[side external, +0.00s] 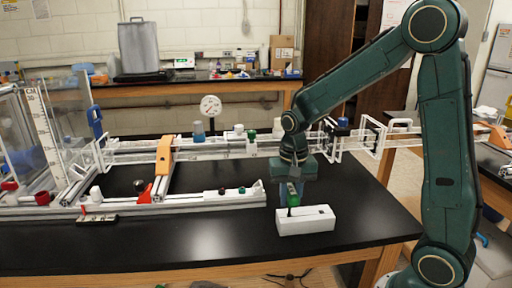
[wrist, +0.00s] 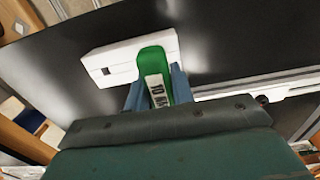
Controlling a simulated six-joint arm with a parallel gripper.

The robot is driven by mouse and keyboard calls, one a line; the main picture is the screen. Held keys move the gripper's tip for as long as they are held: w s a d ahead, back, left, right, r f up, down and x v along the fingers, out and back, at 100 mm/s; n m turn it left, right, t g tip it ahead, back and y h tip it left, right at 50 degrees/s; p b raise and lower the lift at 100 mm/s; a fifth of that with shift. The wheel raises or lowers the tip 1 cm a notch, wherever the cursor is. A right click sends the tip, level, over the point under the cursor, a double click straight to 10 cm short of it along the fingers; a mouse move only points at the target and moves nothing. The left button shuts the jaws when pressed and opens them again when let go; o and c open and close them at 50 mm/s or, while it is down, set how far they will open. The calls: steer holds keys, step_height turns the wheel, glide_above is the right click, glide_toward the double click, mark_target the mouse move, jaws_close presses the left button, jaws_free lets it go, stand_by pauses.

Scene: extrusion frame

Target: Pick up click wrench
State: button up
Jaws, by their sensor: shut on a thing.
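The click wrench (side external: 293,198) shows as a green handle, upright over a white block on the black bench. In the wrist view the green handle (wrist: 155,75) carries a white label with dark print. My gripper (side external: 290,190) points down and is shut on the handle, with its blue-grey fingers (wrist: 153,92) on both sides of it. The white block (side external: 318,221) lies directly below; it also shows in the wrist view (wrist: 103,62). The wrench's lower end is hidden, so I cannot tell how much of it sits in the block.
A white extrusion frame (side external: 215,199) with an orange bracket (side external: 164,155) runs along the bench to the left and behind. A round dial gauge (side external: 210,106) stands at the back. The black bench top (side external: 200,245) is clear in front of the block's left side.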

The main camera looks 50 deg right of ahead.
steer(key=shift+r, duration=0.1)
step_height(320, 180, up, 20)
stand_by(0.7)
stand_by(0.4)
steer(key=shift+o, duration=1)
jaws_close()
step_height(320, 180, up, 6)
steer(key=shift+r, duration=0.15)
